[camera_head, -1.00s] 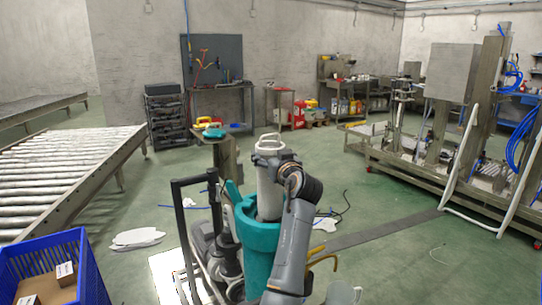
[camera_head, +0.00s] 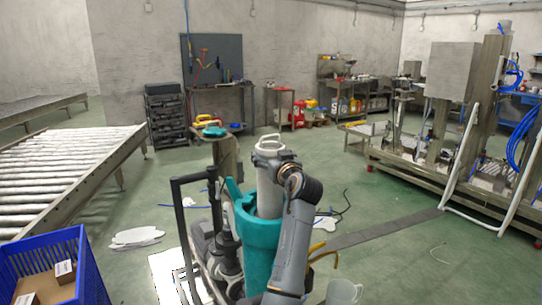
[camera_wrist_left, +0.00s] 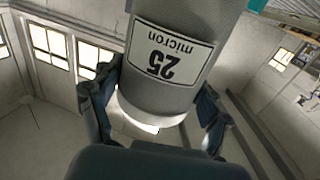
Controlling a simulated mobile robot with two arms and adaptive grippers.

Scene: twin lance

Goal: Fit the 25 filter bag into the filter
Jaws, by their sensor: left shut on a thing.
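The 25 micron filter bag (camera_head: 269,190) is a grey-white upright cylinder with a wire handle on top. Its lower end is inside the mouth of the teal filter housing (camera_head: 258,245), and most of its length stands above the rim. My left gripper (camera_head: 284,158) is shut on the bag near its top. In the left wrist view the bag (camera_wrist_left: 158,92) fills the middle, its "25 micron" label upside down, with fingers of my left gripper (camera_wrist_left: 155,108) on both sides. The bag's bottom is hidden inside the housing. My right gripper is not in view.
A teal lid (camera_head: 214,131) sits on a stand behind the housing. A blue crate (camera_head: 85,275) with boxes is at the lower left, beside a roller conveyor (camera_head: 60,180). A dark cart frame stands left of the housing. White puddles lie on the floor.

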